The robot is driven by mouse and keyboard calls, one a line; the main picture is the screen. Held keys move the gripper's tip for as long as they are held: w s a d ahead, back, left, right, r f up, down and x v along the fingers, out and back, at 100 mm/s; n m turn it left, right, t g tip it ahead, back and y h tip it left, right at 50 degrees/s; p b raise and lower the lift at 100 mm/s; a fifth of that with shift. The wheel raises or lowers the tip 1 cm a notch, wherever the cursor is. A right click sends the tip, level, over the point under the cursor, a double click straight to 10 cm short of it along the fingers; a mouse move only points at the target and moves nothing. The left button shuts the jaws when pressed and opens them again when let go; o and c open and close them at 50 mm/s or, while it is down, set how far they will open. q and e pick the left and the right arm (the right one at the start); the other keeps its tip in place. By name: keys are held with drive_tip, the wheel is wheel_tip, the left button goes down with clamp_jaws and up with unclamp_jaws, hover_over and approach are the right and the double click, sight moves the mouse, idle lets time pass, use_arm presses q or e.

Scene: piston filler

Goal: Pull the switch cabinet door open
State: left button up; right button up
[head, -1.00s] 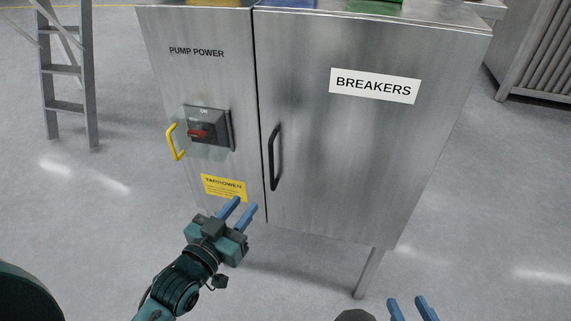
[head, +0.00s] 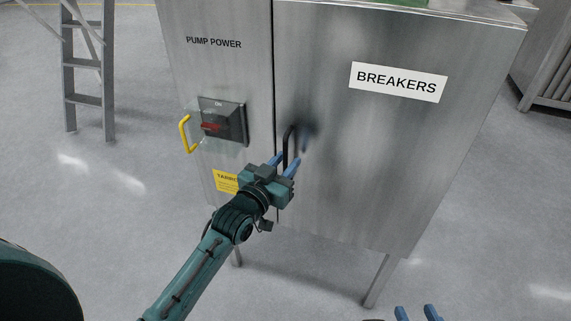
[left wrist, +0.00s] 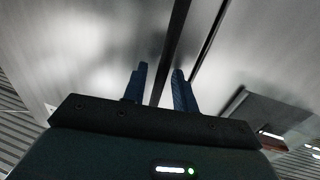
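The switch cabinet door (head: 370,150) is a grey metal panel labelled BREAKERS, and it looks closed. Its black bar handle (head: 287,138) stands upright near the door's left edge. My left gripper (head: 284,165) is at the lower part of this handle. In the left wrist view, the dark handle bar (left wrist: 172,50) runs between the two blue fingers (left wrist: 160,82), which stand apart with a gap visible on the left side. The exact contact is hard to tell. My right gripper (head: 417,313) shows only its blue fingertips at the bottom edge, apart and empty.
Left of the door is the PUMP POWER panel (head: 225,75) with a red-handled switch (head: 222,122), a yellow handle (head: 186,134) and a yellow label (head: 226,181). A step ladder (head: 88,85) stands at far left. The floor (head: 480,240) right of the cabinet is clear.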

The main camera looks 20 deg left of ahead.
use_arm(q)
drive_tip(key=shift+w, duration=0.25)
clamp_jaws()
idle(0.4)
